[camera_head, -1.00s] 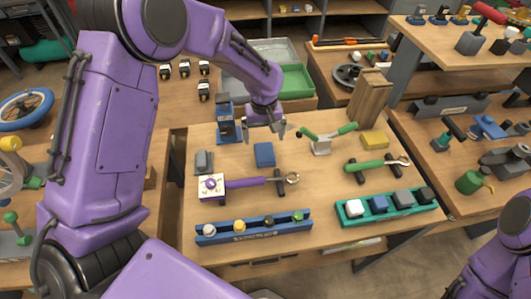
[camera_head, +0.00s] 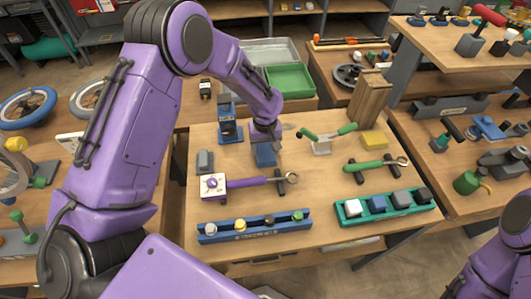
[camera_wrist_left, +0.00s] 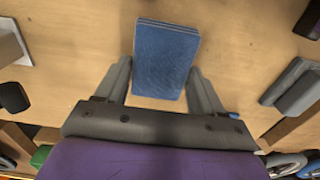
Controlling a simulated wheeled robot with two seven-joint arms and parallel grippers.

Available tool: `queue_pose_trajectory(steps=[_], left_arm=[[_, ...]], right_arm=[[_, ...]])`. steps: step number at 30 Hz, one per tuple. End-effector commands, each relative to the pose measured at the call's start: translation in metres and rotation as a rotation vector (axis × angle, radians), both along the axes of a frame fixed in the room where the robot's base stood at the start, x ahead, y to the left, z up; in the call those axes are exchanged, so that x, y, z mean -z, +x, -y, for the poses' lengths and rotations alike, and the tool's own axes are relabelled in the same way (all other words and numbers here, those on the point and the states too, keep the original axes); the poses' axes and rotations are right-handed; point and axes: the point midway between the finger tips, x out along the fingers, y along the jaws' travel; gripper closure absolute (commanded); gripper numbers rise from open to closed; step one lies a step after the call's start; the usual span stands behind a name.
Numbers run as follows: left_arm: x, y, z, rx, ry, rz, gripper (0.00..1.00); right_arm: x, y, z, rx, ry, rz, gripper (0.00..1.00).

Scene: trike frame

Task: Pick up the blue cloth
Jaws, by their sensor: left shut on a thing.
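The blue cloth (camera_head: 265,158) is a small, flat, folded rectangle at the middle of the wooden table (camera_head: 330,195). In the left wrist view the cloth (camera_wrist_left: 166,62) lies between the two grey fingers. My left gripper (camera_head: 265,143) comes down over the cloth from behind and is shut on it. The gripper hides the cloth's far part in the head view. I cannot tell whether the cloth is lifted; it appears at or very near table level. My right gripper is not in view.
A purple-handled tool (camera_head: 245,182) lies just in front of the cloth. A blue stand (camera_head: 229,128) and a grey block (camera_head: 204,161) are to its left. A green-handled tool (camera_head: 330,135) is to its right. A blue rack (camera_head: 255,228) and a green tray (camera_head: 388,207) line the front.

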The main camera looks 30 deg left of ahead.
Motion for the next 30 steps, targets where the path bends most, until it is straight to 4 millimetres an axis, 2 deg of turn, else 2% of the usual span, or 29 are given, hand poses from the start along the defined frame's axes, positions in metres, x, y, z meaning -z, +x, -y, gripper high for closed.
queue_pose_trajectory(steps=[7, 12, 19, 24, 30], left_arm=[[-0.006, 0.001, 0.0, 0.0, 0.0, 0.001, 0.62], [-0.036, -0.001, 0.001, 0.001, 0.0, 0.005, 0.62], [-0.095, -0.051, 0.018, 0.002, 0.001, 0.005, 0.62], [-0.112, -0.095, 0.034, 0.002, 0.002, 0.002, 0.62], [-0.127, -0.124, 0.045, -0.001, 0.0, 0.001, 0.62]], right_arm=[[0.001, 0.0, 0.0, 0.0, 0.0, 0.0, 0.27], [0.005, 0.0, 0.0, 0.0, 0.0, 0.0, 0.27], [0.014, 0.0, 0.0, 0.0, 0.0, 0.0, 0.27], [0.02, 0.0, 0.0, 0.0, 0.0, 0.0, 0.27], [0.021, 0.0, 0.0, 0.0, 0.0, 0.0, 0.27]])
